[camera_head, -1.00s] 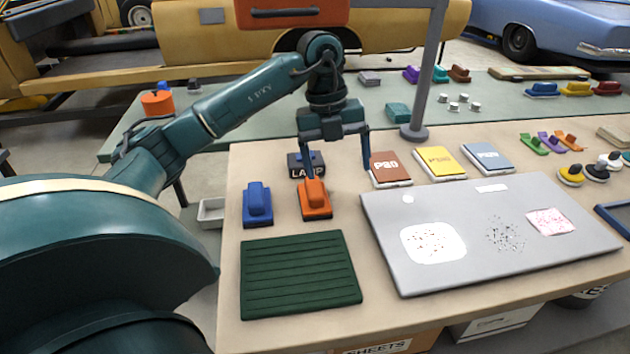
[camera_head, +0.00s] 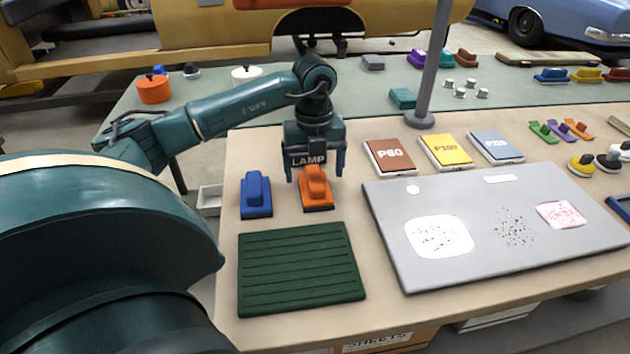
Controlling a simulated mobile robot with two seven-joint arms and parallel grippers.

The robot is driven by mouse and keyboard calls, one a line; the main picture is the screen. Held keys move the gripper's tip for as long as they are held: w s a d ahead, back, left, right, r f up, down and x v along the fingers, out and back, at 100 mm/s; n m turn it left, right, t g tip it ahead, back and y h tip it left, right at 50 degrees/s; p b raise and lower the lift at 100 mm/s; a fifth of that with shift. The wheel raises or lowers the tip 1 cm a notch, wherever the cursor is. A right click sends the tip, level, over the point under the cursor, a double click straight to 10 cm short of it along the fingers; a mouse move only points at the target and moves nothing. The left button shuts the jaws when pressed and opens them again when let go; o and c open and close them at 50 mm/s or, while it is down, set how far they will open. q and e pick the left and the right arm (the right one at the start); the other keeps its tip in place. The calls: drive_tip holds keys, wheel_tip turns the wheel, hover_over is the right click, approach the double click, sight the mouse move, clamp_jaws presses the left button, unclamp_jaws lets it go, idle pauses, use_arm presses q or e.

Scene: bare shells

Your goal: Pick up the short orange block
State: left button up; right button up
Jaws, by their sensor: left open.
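The short orange block (camera_head: 316,190), with a dark base and a raised grip, stands on the tan worktop. It is right of a similar blue block (camera_head: 256,195) and behind the dark green ribbed mat (camera_head: 300,268). My left gripper (camera_head: 315,173) is open and points down, with one finger on each side of the orange block's far part. Whether the fingers touch it I cannot tell. A dark block marked LAMP (camera_head: 308,160) shows between the fingers, partly hidden by the gripper. My right gripper is not in view.
A grey panel (camera_head: 390,235) with patches lies to the right. Brown (camera_head: 391,156), yellow (camera_head: 445,151) and blue-grey (camera_head: 496,147) sandpaper packs lie behind it. A grey post (camera_head: 432,75) stands behind the gripper, to its right.

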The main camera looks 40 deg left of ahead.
sight(315, 175)
use_arm(q)
drive_tip(key=shift+d+f, duration=0.1)
drive_tip(key=shift+f, duration=1.85)
drive_tip(key=shift+c, duration=0.5)
drive_tip(key=c, duration=1)
wheel_tip(315, 175, up, 10)
drive_tip(key=shift+r, duration=0.1)
drive_tip(key=o, duration=0.5)
drive_tip(key=c, duration=0.4)
drive_tip(key=shift+o, duration=0.2)
